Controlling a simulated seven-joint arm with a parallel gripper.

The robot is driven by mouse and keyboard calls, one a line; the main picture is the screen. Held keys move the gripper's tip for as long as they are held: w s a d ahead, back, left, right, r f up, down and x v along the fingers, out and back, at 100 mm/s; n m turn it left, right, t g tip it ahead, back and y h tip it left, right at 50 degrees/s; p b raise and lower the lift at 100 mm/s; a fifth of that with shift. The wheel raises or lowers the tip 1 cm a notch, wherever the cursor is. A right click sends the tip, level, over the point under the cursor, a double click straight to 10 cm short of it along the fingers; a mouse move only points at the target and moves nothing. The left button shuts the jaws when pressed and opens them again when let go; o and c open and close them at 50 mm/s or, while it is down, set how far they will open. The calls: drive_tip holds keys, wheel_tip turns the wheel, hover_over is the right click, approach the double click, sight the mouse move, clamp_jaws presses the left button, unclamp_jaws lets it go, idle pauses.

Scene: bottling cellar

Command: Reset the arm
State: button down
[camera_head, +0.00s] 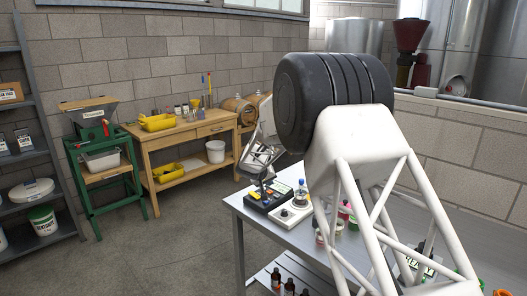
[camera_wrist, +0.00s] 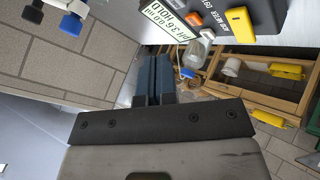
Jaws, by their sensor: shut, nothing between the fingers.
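My arm fills the right half of the head view and hides part of the metal bench. In the wrist view, my gripper (camera_wrist: 153,75) is shut, its two blue-grey fingers side by side with nothing between them. The dark meter (camera_wrist: 265,15) with a lit display, an orange button and a yellow button is near the fingers, at the top of that view. In the head view, the same meter (camera_head: 268,194) lies on the bench's left part. My fingers are too small there to make out clearly.
The metal bench (camera_head: 258,225) holds a white stirrer (camera_head: 288,217) with a vessel on it and small bottles, partly behind my arm. A wooden workbench (camera_head: 185,134) with yellow trays and a green stand (camera_head: 105,185) are at back left. A shelf (camera_head: 62,150) stands at far left. Open floor lies between.

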drive_tip(key=s+d+r+m+g, duration=0.1)
drive_tip(key=s+d+r, duration=0.45)
drive_tip(key=s, duration=0.45)
drive_tip(key=s+d+r+g+y, duration=0.1)
drive_tip(key=s+d+r, duration=0.4)
drive_tip(key=s, duration=0.6)
drive_tip(key=s+d+r+m+g, duration=0.1)
drive_tip(key=s+d+r, duration=0.2)
drive_tip(key=s+r, duration=0.55)
drive_tip(key=s+d+f+g+y, duration=0.1)
drive_tip(key=s+f+y, duration=0.1)
drive_tip(key=s, duration=1.7)
drive_tip(key=s+d+f+y, duration=0.1)
drive_tip(key=s+f+y, duration=0.1)
drive_tip(key=s, duration=1.7)
drive_tip(key=shift+d+g, duration=0.25)
drive_tip(key=shift+g, duration=0.15)
